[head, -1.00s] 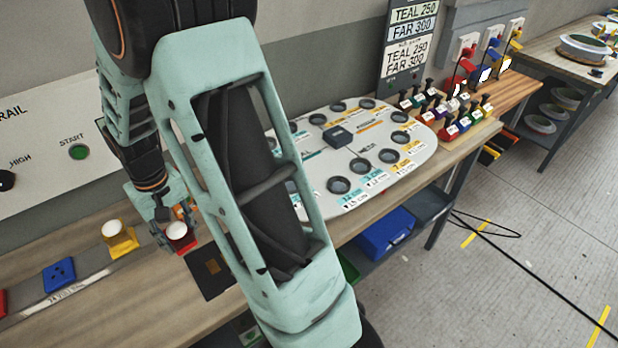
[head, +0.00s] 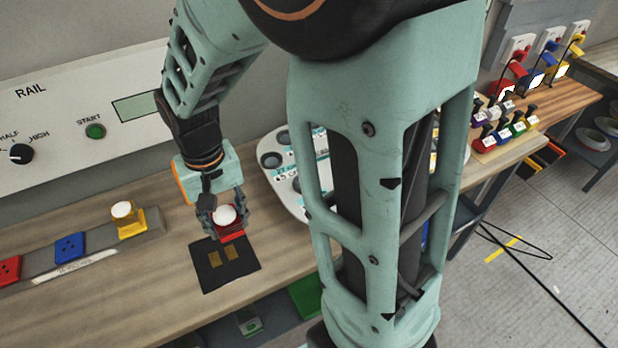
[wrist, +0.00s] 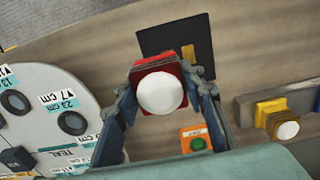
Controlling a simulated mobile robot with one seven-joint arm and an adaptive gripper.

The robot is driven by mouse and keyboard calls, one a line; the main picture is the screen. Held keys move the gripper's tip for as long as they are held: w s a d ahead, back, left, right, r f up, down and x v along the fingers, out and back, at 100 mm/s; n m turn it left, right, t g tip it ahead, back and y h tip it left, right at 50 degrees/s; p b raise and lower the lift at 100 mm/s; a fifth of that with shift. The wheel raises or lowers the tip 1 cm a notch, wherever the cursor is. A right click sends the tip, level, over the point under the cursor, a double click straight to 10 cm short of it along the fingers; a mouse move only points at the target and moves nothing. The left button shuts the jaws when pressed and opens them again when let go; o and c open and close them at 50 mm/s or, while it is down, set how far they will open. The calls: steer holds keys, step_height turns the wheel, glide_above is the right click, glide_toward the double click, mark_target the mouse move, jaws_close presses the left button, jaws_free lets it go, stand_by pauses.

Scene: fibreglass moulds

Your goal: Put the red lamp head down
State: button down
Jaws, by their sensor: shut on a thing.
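The red lamp head (head: 229,222) has a red square base and a white dome. My gripper (head: 222,214) is shut on it and holds it near the back edge of a black mat (head: 212,284) with two gold patches. In the wrist view the lamp head (wrist: 160,90) sits between the two fingers (wrist: 164,88), its dome facing the camera. The black mat (wrist: 150,40) lies beyond it there, partly hidden by it. I cannot tell whether the lamp head touches the mat or hangs above it.
A grey rail (head: 37,266) at the left carries a yellow lamp head (head: 128,218), a blue socket block (head: 70,247) and a red block (head: 8,271). A white round-ended board (wrist: 45,110) lies beside my gripper. Bare wood (head: 120,300) lies in front of the rail.

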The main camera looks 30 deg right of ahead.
steer(key=shift+s+a+r, duration=0.2)
steer(key=shift+s+a, duration=0.05)
steer(key=shift+s, duration=0.25)
steer(key=shift+s+a+r, duration=0.2)
steer(key=shift+s+a, duration=0.05)
steer(key=shift+s, duration=0.2)
steer(key=w+d+f+b, duration=0.3)
steer(key=w+d+f, duration=0.1)
steer(key=w+d, duration=0.25)
steer(key=b, duration=0.3)
glide_above(256, 220)
step_height(256, 220, down, 6)
steer(key=shift+s+r, duration=0.1)
steer(key=shift+r, duration=0.1)
steer(key=shift+f+b, duration=1.25)
steer(key=shift+f, duration=0.35)
steer(key=shift+f, duration=0.2)
steer(key=c, duration=1.3)
jaws_free()
steer(key=shift+o, duration=0.2)
steer(key=shift+r, duration=0.1)
